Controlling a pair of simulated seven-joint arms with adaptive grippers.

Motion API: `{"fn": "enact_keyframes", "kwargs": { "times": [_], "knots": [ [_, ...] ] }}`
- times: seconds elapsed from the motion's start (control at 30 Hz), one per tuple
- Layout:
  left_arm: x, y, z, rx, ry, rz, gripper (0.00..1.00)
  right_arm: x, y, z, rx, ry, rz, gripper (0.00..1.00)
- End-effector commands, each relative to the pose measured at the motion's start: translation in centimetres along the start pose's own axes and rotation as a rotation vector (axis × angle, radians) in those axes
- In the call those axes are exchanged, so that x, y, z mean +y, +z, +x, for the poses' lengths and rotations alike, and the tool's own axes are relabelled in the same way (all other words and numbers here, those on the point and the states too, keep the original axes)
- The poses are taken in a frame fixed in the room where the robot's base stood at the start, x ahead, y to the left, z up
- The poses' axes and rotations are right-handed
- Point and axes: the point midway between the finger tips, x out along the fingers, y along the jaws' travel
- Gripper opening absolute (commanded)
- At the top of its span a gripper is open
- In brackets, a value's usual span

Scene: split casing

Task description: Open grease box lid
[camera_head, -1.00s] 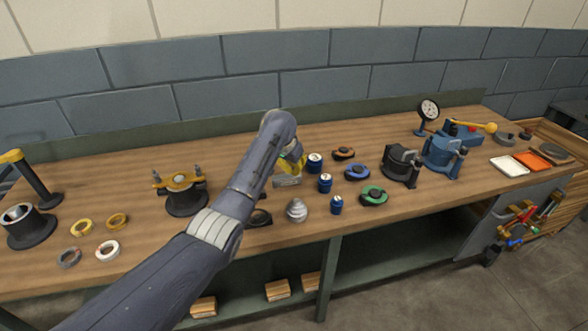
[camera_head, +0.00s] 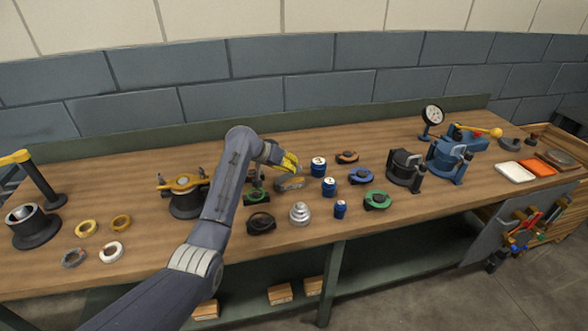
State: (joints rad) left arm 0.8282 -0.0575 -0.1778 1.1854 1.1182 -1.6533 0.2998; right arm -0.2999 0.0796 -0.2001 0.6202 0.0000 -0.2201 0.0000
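A small greyish, brown-topped box (camera_head: 290,184), which looks like the grease box, lies on the bench near the middle. It is too small to tell clearly whether its lid is open. The arm from the left reaches over the bench, and the yellow fingers of my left gripper (camera_head: 290,164) are just above and behind this box. They look close together, but I cannot tell whether they are apart or touch the lid. My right gripper is not in view.
Blue cans (camera_head: 318,167) stand right of the box, with a stepped silver cone (camera_head: 300,213) in front. Black and blue housings (camera_head: 405,168) stand further right.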

Motion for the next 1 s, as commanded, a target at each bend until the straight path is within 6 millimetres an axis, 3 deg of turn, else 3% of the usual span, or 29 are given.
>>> {"fn": "enact_keyframes", "kwargs": {
  "times": [0.3, 0.83, 1.0],
  "knots": [
    [-0.32, -0.39, -1.11, 0.089, 0.074, -0.032, 0.00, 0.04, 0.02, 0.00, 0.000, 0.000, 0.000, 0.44],
    [-0.30, -0.51, -1.30, 0.105, 0.089, -0.037, 0.00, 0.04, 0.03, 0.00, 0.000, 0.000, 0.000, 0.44],
    [-0.31, -0.39, -1.22, 0.103, 0.089, -0.037, 0.18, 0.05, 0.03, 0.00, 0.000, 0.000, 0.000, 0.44]
  ]
}}
